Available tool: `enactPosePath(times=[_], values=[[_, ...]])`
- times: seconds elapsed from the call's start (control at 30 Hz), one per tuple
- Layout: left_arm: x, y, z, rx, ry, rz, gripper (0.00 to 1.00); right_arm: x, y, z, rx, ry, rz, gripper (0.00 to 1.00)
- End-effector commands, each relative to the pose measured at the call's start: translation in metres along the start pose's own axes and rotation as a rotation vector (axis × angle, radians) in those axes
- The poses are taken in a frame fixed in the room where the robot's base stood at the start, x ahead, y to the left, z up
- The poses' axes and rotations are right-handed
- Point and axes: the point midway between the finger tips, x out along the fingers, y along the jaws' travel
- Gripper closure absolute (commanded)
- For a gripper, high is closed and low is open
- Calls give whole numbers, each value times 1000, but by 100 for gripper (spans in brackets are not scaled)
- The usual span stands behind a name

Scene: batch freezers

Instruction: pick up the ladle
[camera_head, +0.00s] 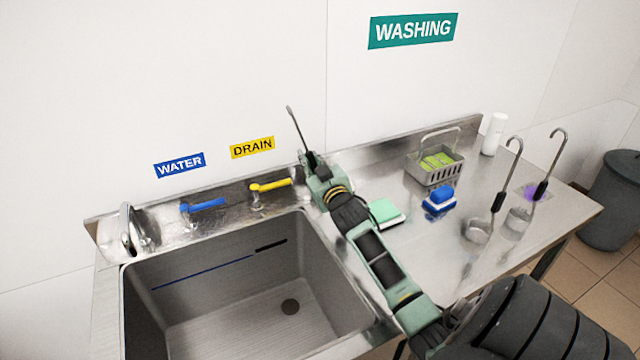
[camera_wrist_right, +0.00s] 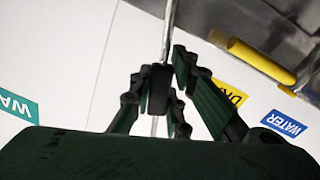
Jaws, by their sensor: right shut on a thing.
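My right gripper (camera_head: 311,162) is over the back edge of the sink, near the wall. It is shut on a thin metal rod with a black grip, which looks like the handle of a ladle (camera_head: 296,126). The rod sticks up and leans left. In the right wrist view the ladle's handle (camera_wrist_right: 168,32) runs between the dark fingers (camera_wrist_right: 160,88). Its bowl is hidden or out of view. Two similar ladles, one with its bowl here (camera_head: 477,231) and one farther right (camera_head: 519,218), are on the steel counter. My left gripper is not in view.
The sink basin (camera_head: 215,335) lies left of my right arm. A blue tap lever (camera_head: 204,205) and a yellow one (camera_head: 270,185) are behind it. A green sponge (camera_head: 384,210), a blue brush (camera_head: 440,198), a wire basket (camera_head: 433,172) and a white bottle (camera_head: 493,134) stand on the counter.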

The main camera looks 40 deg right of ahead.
Motion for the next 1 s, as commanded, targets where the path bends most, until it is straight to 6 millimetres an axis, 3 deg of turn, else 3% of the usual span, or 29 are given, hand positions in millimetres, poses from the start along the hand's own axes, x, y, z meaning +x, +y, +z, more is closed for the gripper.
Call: enactPosePath(times=[0.33, 0.57, 1.0], values=[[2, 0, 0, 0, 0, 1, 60, 0, 3, -9, -2, 6, 1, 100], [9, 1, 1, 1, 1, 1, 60, 0, 14, -42, -4, 9, 2, 100], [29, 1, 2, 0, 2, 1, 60, 29, 103, -61, -6, 3, 2, 100]])
